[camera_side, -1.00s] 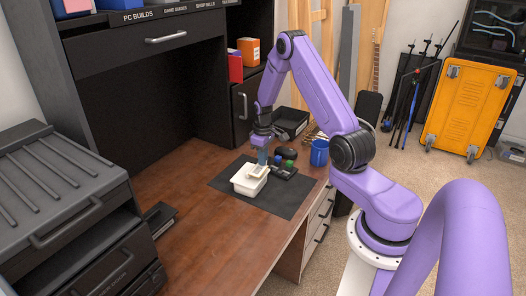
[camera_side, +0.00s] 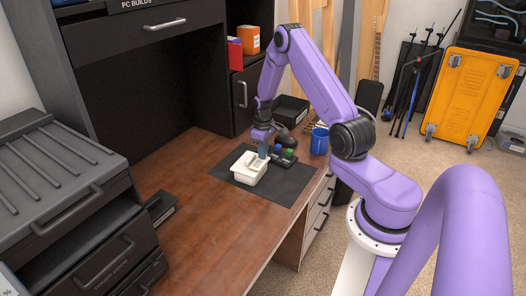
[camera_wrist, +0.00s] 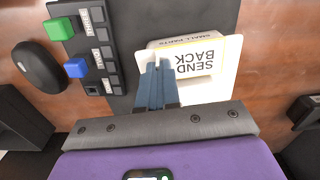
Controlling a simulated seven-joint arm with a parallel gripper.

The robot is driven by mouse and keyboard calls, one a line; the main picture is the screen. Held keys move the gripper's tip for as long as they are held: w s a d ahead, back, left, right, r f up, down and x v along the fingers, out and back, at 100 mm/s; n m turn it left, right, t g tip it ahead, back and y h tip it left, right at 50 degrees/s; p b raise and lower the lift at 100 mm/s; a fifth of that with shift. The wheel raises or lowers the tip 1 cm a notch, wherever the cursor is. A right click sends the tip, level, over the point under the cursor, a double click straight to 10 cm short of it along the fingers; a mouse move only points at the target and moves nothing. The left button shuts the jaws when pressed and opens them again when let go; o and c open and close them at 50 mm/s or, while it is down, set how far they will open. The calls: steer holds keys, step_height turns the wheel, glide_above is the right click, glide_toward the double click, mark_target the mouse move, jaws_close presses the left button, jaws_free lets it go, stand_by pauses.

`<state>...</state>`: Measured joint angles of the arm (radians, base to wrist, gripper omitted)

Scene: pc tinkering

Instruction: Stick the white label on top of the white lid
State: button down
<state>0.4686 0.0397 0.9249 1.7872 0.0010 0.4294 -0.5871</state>
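The white lid (camera_side: 240,176) tops a small white box on the dark mat. My gripper (camera_side: 263,152) is over the box's right part in the side view. In the wrist view its blue-grey fingers (camera_wrist: 156,68) are close together at the label's left edge, seemingly pinching it. I cannot tell whether the label touches the lid. The fingers hide part of the label and box.
A dark block with green and blue knobs (camera_wrist: 75,68) lies beside the box, with a black mouse (camera_wrist: 40,68) beyond it. A blue mug (camera_side: 319,141) and black tray (camera_side: 291,110) stand farther back.

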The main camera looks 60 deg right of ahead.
steer(key=shift+f, duration=0.4)
stand_by(0.9)
steer(key=c, duration=1.3)
jaws_free()
steer(key=shift+r, duration=0.1)
step_height(320, 180, up, 17)
steer(key=shift+r, duration=0.15)
